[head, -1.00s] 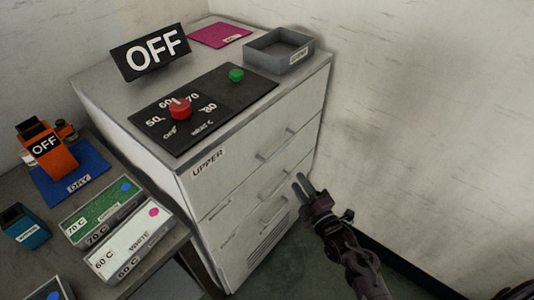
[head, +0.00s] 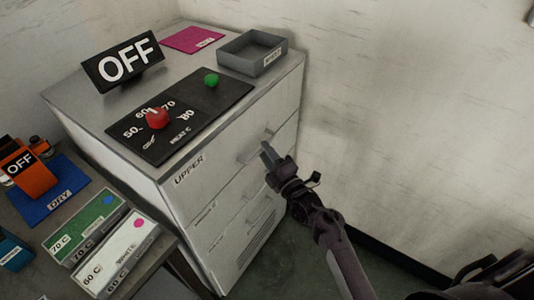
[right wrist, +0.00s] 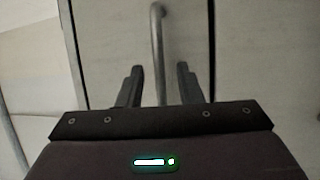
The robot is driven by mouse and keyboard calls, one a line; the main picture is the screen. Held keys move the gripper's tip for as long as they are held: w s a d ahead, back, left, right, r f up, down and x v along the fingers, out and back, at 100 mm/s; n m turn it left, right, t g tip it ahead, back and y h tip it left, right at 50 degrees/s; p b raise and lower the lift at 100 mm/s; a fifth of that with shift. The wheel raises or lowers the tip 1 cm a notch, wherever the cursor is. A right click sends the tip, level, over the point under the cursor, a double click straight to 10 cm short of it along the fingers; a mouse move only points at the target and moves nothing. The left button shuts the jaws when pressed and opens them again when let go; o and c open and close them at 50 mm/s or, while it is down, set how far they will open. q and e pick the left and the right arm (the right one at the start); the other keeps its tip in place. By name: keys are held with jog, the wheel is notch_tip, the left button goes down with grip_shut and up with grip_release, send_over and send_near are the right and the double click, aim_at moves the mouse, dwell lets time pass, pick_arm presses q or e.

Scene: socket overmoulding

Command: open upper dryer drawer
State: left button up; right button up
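The white dryer cabinet has an upper drawer (head: 215,177) marked UPPER, which looks shut. Its bar handle (head: 252,152) sticks out from the front. My right gripper (head: 267,152) is at this handle, coming from the front right. In the right wrist view the handle (right wrist: 158,50) runs down between the two spread fingers (right wrist: 157,85). The fingers look open, with a gap on both sides of the bar. In the head view the gripper partly hides the drawer fronts. My left gripper is not in view.
A black panel (head: 180,120) with a red knob (head: 157,118) and green button (head: 211,81), an OFF sign (head: 124,64) and a grey tray (head: 253,54) are on top. A side table with labelled boxes (head: 118,250) stands left. The wall is close on the right.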

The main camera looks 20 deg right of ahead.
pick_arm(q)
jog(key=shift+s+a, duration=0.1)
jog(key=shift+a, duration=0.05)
pick_arm(e)
grip_shut()
jog(key=shift+s, duration=0.1)
